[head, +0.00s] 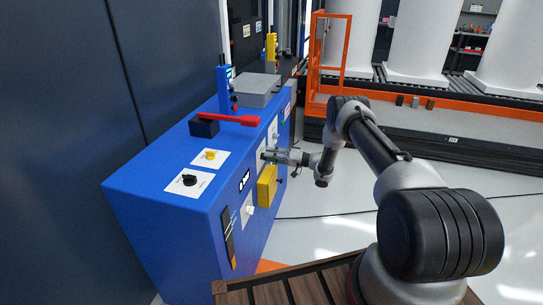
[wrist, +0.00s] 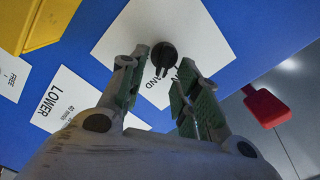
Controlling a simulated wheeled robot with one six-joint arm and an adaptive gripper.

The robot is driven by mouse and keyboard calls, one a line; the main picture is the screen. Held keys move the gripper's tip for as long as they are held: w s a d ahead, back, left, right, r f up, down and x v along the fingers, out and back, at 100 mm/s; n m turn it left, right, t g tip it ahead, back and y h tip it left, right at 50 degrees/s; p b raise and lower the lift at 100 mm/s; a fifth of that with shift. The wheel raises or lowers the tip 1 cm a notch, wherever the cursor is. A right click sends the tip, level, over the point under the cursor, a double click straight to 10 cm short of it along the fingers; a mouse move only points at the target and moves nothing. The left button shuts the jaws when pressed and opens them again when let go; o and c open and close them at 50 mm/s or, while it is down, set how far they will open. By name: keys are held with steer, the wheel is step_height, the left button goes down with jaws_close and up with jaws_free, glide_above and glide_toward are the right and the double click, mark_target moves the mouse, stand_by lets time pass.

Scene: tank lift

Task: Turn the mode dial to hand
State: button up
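The dial (wrist: 163,56) is a small black knob on a white label plate (wrist: 200,35) on the blue cabinet's front. Lettering ending in "AND" shows below it, partly hidden by my fingers. My gripper (wrist: 167,72) is open, with its green-padded fingers on either side of the dial. In the wrist view the dial appears between the fingertips; I cannot tell whether they touch it. In the head view my gripper (head: 272,156) is at the cabinet's front face, and the dial is hidden behind it.
The blue cabinet (head: 150,235) has a yellow box (head: 267,186) below my gripper and a red lever (head: 235,120) on top. Open floor (head: 320,205) lies to the right.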

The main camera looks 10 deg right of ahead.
steer(key=v, duration=1.1)
steer(key=shift+s+d, duration=0.2)
steer(key=shift+d, duration=0.15)
